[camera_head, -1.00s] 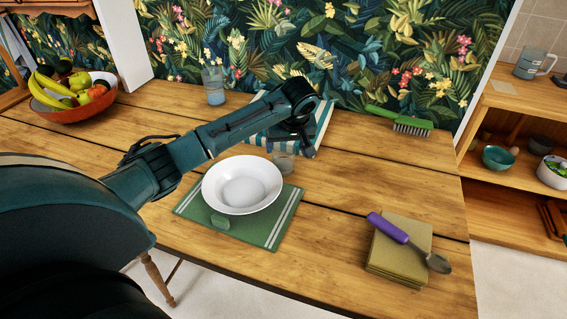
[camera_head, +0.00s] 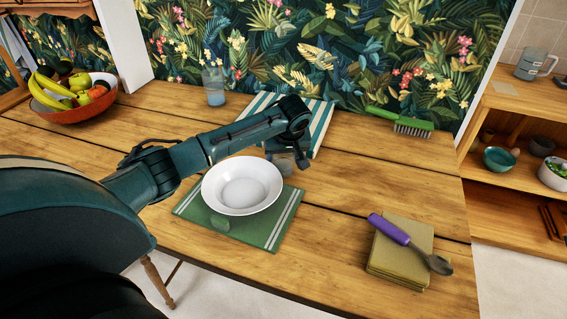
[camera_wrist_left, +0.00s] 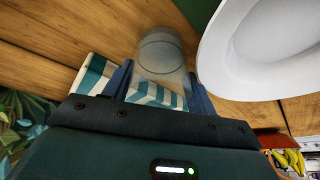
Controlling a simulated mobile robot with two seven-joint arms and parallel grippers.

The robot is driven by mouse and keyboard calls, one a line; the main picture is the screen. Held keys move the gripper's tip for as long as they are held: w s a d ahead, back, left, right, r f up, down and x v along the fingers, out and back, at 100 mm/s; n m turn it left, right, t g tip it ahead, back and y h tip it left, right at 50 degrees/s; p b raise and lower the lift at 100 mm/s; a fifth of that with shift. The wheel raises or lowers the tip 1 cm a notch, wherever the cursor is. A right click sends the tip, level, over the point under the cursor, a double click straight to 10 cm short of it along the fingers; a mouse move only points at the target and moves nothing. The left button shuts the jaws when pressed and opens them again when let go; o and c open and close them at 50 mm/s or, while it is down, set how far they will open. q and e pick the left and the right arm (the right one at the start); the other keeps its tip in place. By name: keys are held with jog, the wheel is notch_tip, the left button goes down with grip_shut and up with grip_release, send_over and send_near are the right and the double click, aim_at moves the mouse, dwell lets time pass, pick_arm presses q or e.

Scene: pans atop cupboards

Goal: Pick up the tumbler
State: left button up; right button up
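A clear glass tumbler (camera_head: 285,167) stands on the wooden table just behind the white bowl, partly hidden by my left gripper (camera_head: 287,154). In the left wrist view the tumbler (camera_wrist_left: 161,55) lies ahead of and between the two blue fingers. My right gripper is in neither view. Another clear glass (camera_head: 214,92) with a bluish content stands farther back at the left.
The white bowl (camera_head: 242,186) sits on a green placemat (camera_head: 262,238) close to the tumbler; it also shows in the left wrist view (camera_wrist_left: 225,60). A striped cloth (camera_head: 322,120) lies behind. A fruit bowl (camera_head: 75,113), a green brush (camera_head: 402,122) and a purple-handled spoon (camera_head: 395,231) on napkins are farther off.

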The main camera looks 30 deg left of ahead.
pick_arm(q)
jog(key=shift+c, duration=1.4)
